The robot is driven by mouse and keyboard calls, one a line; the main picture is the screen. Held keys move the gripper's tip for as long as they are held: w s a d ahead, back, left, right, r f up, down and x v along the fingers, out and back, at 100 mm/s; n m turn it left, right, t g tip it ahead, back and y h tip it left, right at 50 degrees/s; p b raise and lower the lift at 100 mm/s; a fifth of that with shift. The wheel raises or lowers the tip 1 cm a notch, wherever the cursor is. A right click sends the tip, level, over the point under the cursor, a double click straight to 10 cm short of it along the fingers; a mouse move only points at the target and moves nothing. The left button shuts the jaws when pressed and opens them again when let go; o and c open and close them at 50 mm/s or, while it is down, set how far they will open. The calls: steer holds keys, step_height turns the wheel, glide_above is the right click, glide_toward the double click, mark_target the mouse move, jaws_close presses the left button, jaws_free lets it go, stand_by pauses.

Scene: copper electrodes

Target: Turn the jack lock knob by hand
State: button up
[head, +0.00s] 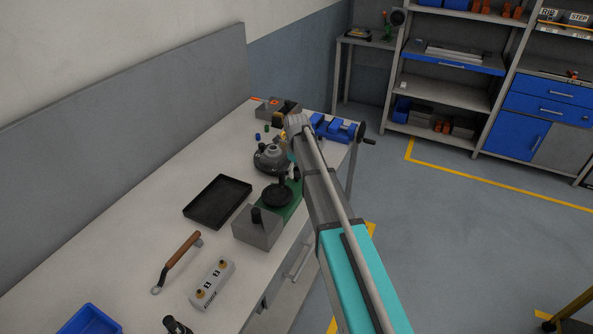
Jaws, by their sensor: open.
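A green-based device stands on the bench beside my arm. I cannot tell for sure which part is the jack lock knob. A dark piece shows above the round plate, and I cannot make out what it belongs to. My arm reaches across from the lower right, over the bench's right edge, and covers part of the device. My gripper cannot be made out; it seems hidden behind my arm.
A grey domed round device (270,158), a black tray (217,202), a wooden-handled tool (180,257) and a grey box with two knobs (212,285) occupy the bench (130,240). A blue vise (333,128) is at the far right end.

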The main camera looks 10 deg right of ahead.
steer(key=shift+f+b, duration=0.6)
steer(key=shift+f, duration=0.15)
steer(key=c, duration=0.9)
steer(key=shift+n, duration=0.3)
steer(key=shift+n, duration=0.3)
steer(key=o, duration=0.6)
steer(key=shift+n, duration=0.3)
steer(key=shift+c, duration=0.2)
steer(key=o, duration=0.4)
